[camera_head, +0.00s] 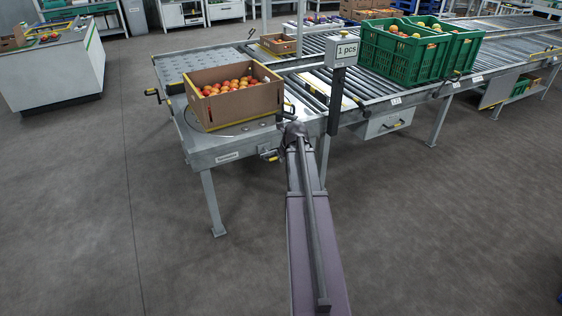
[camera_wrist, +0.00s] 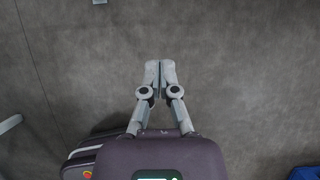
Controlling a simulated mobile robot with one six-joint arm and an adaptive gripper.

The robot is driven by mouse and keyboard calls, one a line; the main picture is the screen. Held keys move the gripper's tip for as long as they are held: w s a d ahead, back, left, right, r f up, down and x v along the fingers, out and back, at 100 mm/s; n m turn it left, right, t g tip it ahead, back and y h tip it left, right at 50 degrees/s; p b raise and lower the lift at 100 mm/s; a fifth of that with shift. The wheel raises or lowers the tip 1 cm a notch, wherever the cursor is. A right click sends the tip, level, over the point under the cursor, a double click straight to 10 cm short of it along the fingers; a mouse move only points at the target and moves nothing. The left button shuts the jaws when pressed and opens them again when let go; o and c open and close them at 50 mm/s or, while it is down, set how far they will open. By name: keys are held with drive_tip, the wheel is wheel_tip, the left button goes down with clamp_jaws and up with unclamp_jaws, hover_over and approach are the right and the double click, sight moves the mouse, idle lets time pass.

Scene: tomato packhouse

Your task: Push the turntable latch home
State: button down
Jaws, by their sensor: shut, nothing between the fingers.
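The turntable (camera_head: 188,132) is a grey metal plate at the near left corner of the conveyor. A cardboard box of tomatoes (camera_head: 240,105) stands on it. A small black and yellow latch-like fitting (camera_head: 268,155) sits on the table's front edge, just left of my arm's far end. Its exact position is too small to tell. A black and yellow handle (camera_head: 154,93) shows at the left edge. My gripper shows in the wrist view (camera_wrist: 160,72) with its fingertips together and empty, over bare floor. In the head view my arm hides most of it. No latch shows in the wrist view.
A table leg (camera_head: 213,203) stands at front left. The floor (camera_head: 130,235) in front is clear.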

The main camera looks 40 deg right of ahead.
sight(270, 154)
drive_tip(key=w+d+f+b, duration=0.1)
drive_tip(key=w+f+b, duration=0.5)
drive_tip(key=w, duration=0.1)
drive_tip(key=shift+w+d+f, duration=0.15)
drive_tip(key=shift+d+f, duration=0.05)
drive_tip(key=shift+d, duration=0.2)
idle(0.4)
drive_tip(key=shift+w+d, duration=0.2)
drive_tip(key=shift+w, duration=0.55)
drive_tip(key=shift+w+d, duration=0.15)
drive_tip(key=shift+w, duration=0.65)
drive_tip(key=shift+w+d, duration=0.2)
drive_tip(key=shift+w, duration=0.55)
